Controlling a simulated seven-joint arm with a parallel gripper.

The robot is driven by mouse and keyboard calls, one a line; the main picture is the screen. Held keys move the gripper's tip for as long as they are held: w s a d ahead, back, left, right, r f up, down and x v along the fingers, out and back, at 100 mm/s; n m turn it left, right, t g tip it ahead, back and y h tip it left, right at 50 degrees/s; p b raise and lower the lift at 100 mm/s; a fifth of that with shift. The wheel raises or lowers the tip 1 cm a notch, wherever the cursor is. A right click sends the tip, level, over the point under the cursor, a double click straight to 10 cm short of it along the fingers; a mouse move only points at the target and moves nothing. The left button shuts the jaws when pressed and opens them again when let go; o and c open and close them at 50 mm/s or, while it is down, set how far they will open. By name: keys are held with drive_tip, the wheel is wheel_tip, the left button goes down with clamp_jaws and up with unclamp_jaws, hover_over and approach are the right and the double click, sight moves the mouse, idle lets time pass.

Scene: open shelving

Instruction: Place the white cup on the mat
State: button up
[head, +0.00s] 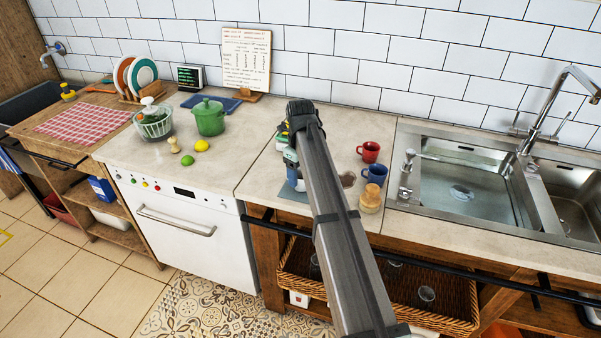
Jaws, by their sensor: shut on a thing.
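My gripper (293,163) is mostly hidden behind my own grey arm, over the counter left of the sink. It is shut on the white cup, of which at most a pale sliver shows left of the arm. I cannot tell whether the cup touches the mat. A blue patch also shows beside the arm there; I cannot tell what it belongs to.
A red mug (369,152), a blue mug (375,173) and a wooden-coloured jar (370,199) stand right of the arm, near the sink (465,190). A green pot (208,118), lemon (202,146) and lime (187,160) are left. Counter between lemon and arm is clear.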

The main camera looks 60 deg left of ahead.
drive_tip(key=o, duration=1.1)
wheel_tip(320, 180, up, 12)
drive_tip(key=shift+r, duration=0.1)
